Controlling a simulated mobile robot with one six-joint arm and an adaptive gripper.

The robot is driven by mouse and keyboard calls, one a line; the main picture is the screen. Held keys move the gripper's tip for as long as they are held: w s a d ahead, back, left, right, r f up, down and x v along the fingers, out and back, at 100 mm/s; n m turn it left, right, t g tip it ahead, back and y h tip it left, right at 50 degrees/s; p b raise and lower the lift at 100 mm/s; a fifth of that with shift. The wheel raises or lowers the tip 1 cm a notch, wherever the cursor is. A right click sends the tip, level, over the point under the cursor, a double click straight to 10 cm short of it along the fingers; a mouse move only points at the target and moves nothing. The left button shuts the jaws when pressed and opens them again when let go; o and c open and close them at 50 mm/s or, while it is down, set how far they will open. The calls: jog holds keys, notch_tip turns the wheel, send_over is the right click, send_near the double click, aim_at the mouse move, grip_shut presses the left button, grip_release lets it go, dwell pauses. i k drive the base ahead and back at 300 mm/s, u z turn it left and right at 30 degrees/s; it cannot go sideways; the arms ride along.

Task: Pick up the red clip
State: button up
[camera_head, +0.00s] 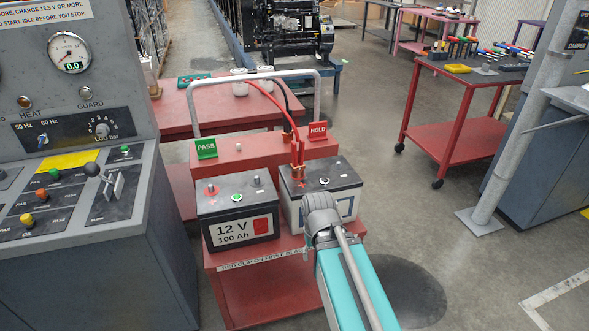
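The red clip (299,167) stands upright at the left rear terminal of the right battery (318,175). A red cable runs from it up to the grey cart handle. A darker clip (288,136) on a black cable is just behind it, on the red rear ledge. The left battery (236,213), marked 12 V 100 Ah, has no clip on it. My gripper (321,207) is the grey end of my arm, in front of the right battery and below the clip in the picture. It appears apart from the clip. Its fingers cannot be made out.
The batteries sit on a red cart (255,297) with a grey handle (318,97). A green PASS sign (206,148) and a red HOLD sign (318,131) stand on its ledge. A control console (75,190) is close at left. A grey post (520,130) stands at right; floor between is clear.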

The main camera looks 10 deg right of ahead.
aim_at(297, 164)
jog(key=k, duration=1.55)
jog(key=u, duration=0.7)
jog(key=i, duration=1.65)
jog(key=z, duration=0.1)
